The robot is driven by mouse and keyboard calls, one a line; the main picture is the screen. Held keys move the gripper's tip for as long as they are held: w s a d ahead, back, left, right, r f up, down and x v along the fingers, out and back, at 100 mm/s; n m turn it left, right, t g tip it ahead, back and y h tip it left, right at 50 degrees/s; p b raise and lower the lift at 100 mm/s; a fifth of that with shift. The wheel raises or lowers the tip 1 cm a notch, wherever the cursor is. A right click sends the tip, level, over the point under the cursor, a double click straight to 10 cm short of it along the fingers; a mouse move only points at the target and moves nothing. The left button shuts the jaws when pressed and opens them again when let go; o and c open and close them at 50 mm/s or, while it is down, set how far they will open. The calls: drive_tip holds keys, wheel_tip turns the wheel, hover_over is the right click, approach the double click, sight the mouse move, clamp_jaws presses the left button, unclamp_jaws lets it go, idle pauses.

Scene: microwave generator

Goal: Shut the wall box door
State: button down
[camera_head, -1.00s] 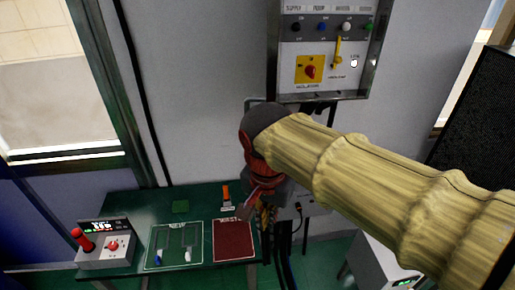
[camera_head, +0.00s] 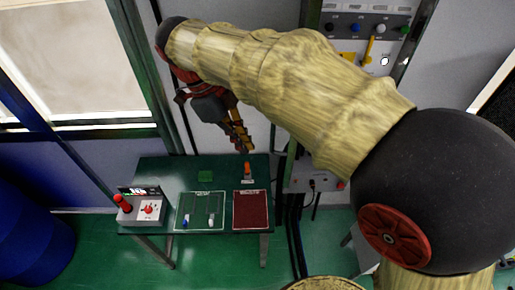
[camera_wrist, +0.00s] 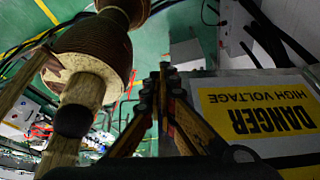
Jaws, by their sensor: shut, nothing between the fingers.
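The grey wall box (camera_head: 398,45) is at the upper right of the head view, its front showing colored knobs and a yellow lever. My arm covers its lower left part. I cannot make out its door in the head view. My gripper (camera_head: 247,148) is shut and empty, pointing down, left of the box and above the back of the table. In the wrist view my gripper (camera_wrist: 165,70) has its fingers together beside a pale panel (camera_wrist: 293,82) with a yellow high-voltage sign, upside down. I cannot tell whether this panel is the door, or whether my fingers touch it.
A green table (camera_head: 155,170) stands below my gripper. It holds a control box with a red lever (camera_head: 145,208), a marked tray (camera_head: 200,211), a dark red mat (camera_head: 251,210) and an orange-handled item (camera_head: 247,172). A blue barrel (camera_head: 30,235) stands at the left.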

drive_tip(key=s+d+f+p, duration=0.1)
drive_tip(key=s+d+f, duration=0.1)
drive_tip(key=d+f, duration=0.5)
drive_tip(key=shift+f+p, duration=0.35)
drive_tip(key=shift+f, duration=0.4)
drive_tip(key=shift+s+d, duration=0.1)
drive_tip(key=shift+d, duration=0.1)
